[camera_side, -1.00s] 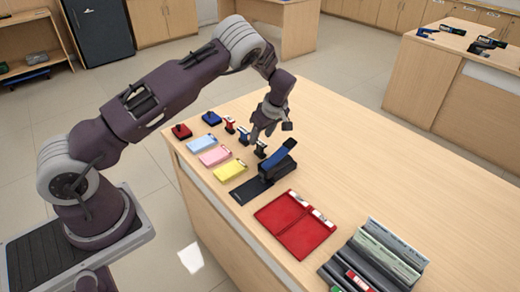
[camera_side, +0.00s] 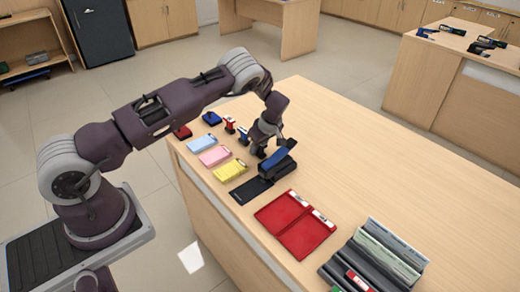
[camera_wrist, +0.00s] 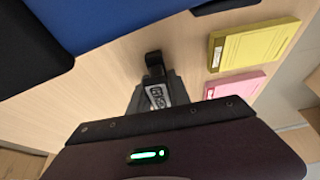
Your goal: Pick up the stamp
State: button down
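Small upright stamps stand in a row on the wooden counter: a red one (camera_side: 230,124) and a blue one (camera_side: 244,134). My gripper (camera_side: 263,147) is low at the near end of this row, where a dark stamp stood, beside the blue-and-black device. That dark stamp is mostly hidden by my gripper in the side view. In the wrist view my gripper (camera_wrist: 153,75) points at the counter, with a black piece at its tip. I cannot tell whether this is a fingertip or the stamp, nor whether the fingers are closed.
The blue-and-black device (camera_side: 279,165) stands close to my gripper, by a black mat (camera_side: 252,191). Blue, pink (camera_side: 214,156) and yellow (camera_side: 230,170) pads lie to the left. A red folder (camera_side: 294,224) lies nearer the camera. The counter's right side is clear.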

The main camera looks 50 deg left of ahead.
notch_tip(320, 180, up, 10)
jog(key=shift+r, duration=0.1)
jog(key=c, duration=1.9)
grip_release()
grip_shut()
jog(key=s+a+f, duration=0.1)
jog(key=s+a, duration=0.4)
jog(key=a, duration=0.5)
send_over(200, 140)
jog(key=shift+d+f, duration=0.15)
jog(key=shift+f, duration=3.15)
